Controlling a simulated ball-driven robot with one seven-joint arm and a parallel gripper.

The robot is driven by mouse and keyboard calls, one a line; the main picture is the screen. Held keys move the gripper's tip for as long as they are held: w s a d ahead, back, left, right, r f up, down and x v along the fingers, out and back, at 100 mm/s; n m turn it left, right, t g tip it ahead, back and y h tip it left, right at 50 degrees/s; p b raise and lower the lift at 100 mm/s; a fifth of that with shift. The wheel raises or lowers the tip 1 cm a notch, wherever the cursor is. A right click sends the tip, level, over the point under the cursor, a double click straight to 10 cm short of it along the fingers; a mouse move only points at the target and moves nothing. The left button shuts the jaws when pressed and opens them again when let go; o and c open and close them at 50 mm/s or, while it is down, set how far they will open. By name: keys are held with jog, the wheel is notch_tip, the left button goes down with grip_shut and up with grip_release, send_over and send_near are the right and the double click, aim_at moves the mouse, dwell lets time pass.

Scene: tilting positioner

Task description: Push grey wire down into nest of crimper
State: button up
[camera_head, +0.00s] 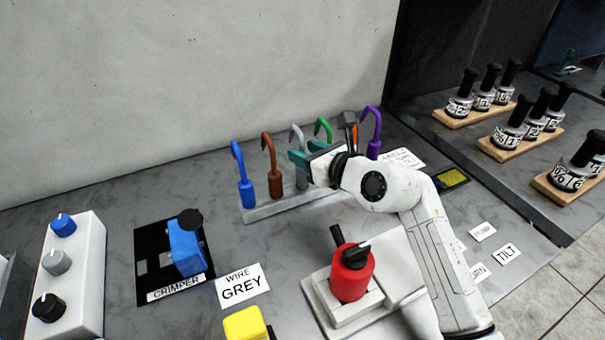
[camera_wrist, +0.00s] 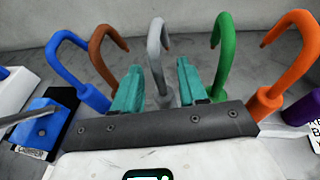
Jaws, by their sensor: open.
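The grey wire (camera_head: 297,143) stands upright with a hooked top in the rack (camera_head: 262,212), between the brown wire (camera_head: 269,160) and the green wire (camera_head: 323,128). In the wrist view the grey wire (camera_wrist: 157,60) is centred beyond my gripper (camera_wrist: 158,85), whose teal fingers are apart on either side of it, with nothing held. In the head view my gripper (camera_head: 302,152) is at the grey wire; contact cannot be told. The blue crimper (camera_head: 186,247) with a black knob sits on a black plate at the left. Its nest is not clearly visible.
Blue (camera_head: 243,175), orange (camera_wrist: 290,55) and purple (camera_head: 371,130) wires also stand in the rack. A red cylinder with a black handle (camera_head: 350,275) stands in front. A white knob box (camera_head: 77,275) is far left, and a "WIRE GREY" card (camera_head: 242,287) lies beside the crimper.

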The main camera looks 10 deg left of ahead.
jog(key=shift+x, duration=1.75)
jog(key=shift+s, duration=0.1)
grip_shut()
